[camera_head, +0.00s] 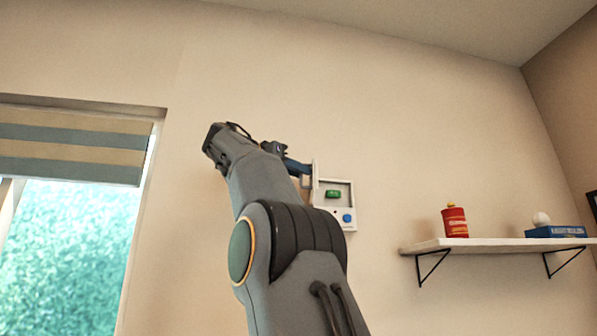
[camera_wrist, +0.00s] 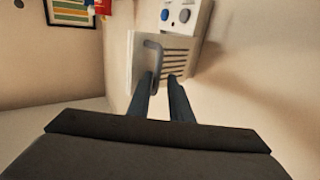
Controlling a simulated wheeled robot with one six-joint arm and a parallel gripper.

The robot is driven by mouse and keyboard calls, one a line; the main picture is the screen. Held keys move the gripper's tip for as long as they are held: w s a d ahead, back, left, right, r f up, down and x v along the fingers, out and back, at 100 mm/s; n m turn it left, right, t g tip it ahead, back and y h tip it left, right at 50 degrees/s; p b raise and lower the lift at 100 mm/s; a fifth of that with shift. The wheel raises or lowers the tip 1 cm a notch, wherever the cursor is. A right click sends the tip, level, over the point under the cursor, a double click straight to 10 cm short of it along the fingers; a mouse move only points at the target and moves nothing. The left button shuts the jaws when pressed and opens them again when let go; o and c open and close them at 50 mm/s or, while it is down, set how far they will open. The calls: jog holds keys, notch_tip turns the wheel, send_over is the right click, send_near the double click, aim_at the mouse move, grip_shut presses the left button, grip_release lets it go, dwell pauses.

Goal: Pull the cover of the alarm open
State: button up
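The alarm (camera_head: 347,185) is a white box on the wall with a green part and a blue button; it also shows at the top of the wrist view (camera_wrist: 200,18). Its white cover (camera_head: 315,180) stands out from the box's left side, swung open and seen nearly edge-on. In the wrist view the cover (camera_wrist: 133,60) shows dark slots and a grey handle (camera_wrist: 155,48). My gripper (camera_wrist: 160,78) is at the cover, its fingers apart with a visible gap. The handle's lower end lies at the left finger; contact is unclear. The gripper also shows in the head view (camera_head: 300,166), partly hidden.
A wall shelf (camera_head: 490,243) at the right holds a red can (camera_head: 455,222), a blue box (camera_head: 556,232) and a white ball (camera_head: 541,218). A window (camera_head: 65,255) with a striped blind is at the left. The wall around the alarm is bare.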

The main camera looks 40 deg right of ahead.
jog(key=shift+s, duration=0.2)
jog(key=a+b, duration=0.1)
jog(key=a, duration=0.6)
jog(key=shift+s+a+b, duration=0.3)
jog(key=shift+s+b, duration=0.05)
jog(key=shift+s, duration=0.1)
jog(key=shift+w+f, duration=0.1)
